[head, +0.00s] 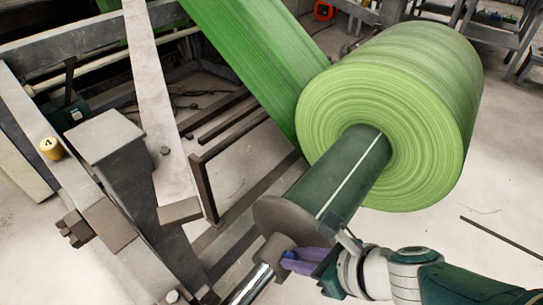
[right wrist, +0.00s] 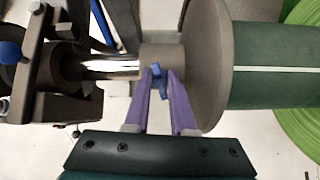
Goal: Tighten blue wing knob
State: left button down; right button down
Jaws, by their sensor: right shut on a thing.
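The blue wing knob (right wrist: 158,80) sits on the side of a grey collar (right wrist: 162,54) on the shaft, beside a round flange. In the head view the knob (head: 290,256) shows as a small blue piece at the tips of my right gripper (head: 296,262). My right gripper's purple fingers (right wrist: 158,88) are shut on the knob, one on each side, in the right wrist view. The fingers hide part of the knob. My left gripper is in neither view.
A large green roll (head: 390,120) sits on the dark green core (head: 345,175) behind the flange (head: 290,222). A green web (head: 250,60) runs up from the roll. Grey machine frame parts (head: 112,140) stand at the left.

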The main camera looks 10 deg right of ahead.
jog(key=c, duration=0.8)
grip_release()
jog(key=shift+o, duration=0.2)
jog(key=shift+s+d+r+p, duration=0.1)
jog(key=shift+s+r+p, duration=0.05)
jog(key=shift+r+p, duration=0.25)
jog(key=p+v, duration=0.8)
jog(key=v, duration=0.1)
jog(key=shift+s+d, duration=0.1)
jog(key=shift+d, duration=0.05)
